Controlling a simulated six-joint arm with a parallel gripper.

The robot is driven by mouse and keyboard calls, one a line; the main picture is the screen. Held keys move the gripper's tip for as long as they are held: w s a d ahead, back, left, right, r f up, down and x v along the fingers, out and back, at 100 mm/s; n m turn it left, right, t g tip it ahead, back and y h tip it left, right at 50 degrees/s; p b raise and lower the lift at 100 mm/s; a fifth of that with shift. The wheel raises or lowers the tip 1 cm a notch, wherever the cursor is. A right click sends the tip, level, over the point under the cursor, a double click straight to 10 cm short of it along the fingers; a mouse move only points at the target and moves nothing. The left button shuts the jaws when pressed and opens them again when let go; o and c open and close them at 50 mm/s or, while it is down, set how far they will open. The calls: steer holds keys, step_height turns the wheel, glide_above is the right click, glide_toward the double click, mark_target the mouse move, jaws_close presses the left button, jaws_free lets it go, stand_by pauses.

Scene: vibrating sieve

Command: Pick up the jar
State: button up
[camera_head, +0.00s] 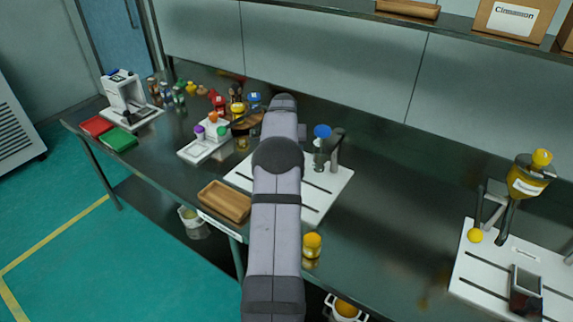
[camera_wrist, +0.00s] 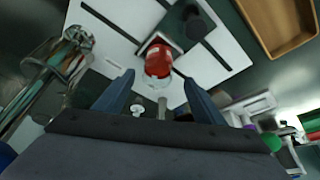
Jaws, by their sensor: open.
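A jar with a red top (camera_wrist: 158,60) and a clear lower part shows in the wrist view, in the middle, over the white board (camera_wrist: 120,22). My gripper (camera_wrist: 158,77) is open, with its two blue-grey fingers on either side of the jar in the picture. Gaps show between the jar and both fingers; I cannot tell how far it is from them in depth. In the head view my arm covers the middle of the white board (camera_head: 330,190), and neither this jar nor the fingertips can be made out.
A wooden tray (camera_head: 225,201) lies left of the board; it also shows in the wrist view (camera_wrist: 285,20). A yellow jar (camera_head: 312,245) stands at the bench's front edge. A blue-topped container (camera_head: 322,132) stands by a grey post (camera_head: 337,150). The bench between the boards is mostly clear.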

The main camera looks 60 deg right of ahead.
steer(key=shift+s+d, duration=0.15)
steer(key=shift+d, duration=0.1)
steer(key=shift+p+x, duration=1.5)
steer(key=shift+x, duration=2.15)
steer(key=shift+a, duration=0.1)
steer(key=c, duration=1.1)
steer(key=shift+c, duration=0.7)
steer(key=shift+r, duration=0.1)
